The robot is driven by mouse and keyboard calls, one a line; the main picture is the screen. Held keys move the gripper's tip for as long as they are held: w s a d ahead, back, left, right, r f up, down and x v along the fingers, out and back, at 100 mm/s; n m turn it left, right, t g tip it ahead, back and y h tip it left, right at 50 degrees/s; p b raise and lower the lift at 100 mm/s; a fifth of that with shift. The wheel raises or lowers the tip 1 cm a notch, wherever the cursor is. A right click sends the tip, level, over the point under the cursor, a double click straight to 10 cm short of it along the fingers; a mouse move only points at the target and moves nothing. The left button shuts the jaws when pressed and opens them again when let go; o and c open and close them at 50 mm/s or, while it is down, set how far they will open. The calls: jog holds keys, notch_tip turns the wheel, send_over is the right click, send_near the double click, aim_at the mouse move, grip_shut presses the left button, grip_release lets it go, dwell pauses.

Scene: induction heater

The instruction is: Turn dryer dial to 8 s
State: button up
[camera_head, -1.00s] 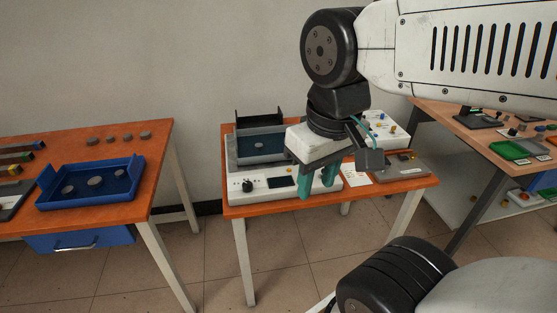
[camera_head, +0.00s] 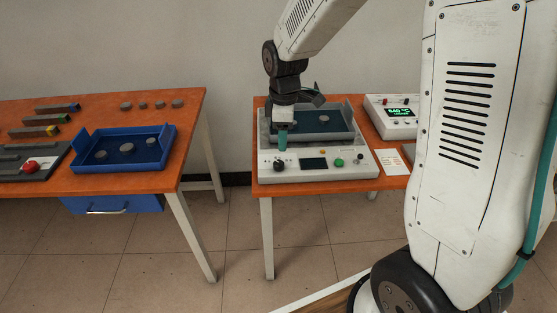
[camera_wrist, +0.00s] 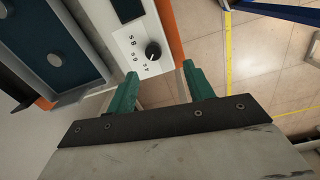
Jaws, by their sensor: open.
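The dryer (camera_head: 315,170) is a white box with a dark tray on top, on the orange middle table. Its black dial (camera_head: 279,165) sits at the left of the front panel, beside a dark display. In the wrist view the dial (camera_wrist: 153,50) shows close up, with printed numbers next to it, 8 s at the far end of the row. My gripper (camera_wrist: 158,85) has green fingers spread apart, with nothing between them. The dial lies just beyond the fingertips, apart from them. In the head view my gripper (camera_head: 282,138) hangs above the dial, fingers pointing down.
A green button (camera_head: 339,163) and a smaller knob are on the same panel. A white unit with a lit green display (camera_head: 401,112) stands behind to the right. A blue tray (camera_head: 124,149) with round pieces is on the left table. Floor space lies between the tables.

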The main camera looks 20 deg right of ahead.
aim_at(279, 163)
jog(key=shift+n, duration=0.7)
jog(key=f, duration=0.1)
jog(key=w+f, duration=0.2)
jog(key=f, duration=0.1)
jog(key=shift+w+a, duration=0.1)
jog(key=shift+a, duration=0.1)
notch_tip(279, 163, down, 8)
jog(key=shift+r, duration=0.25)
jog(key=c, duration=1)
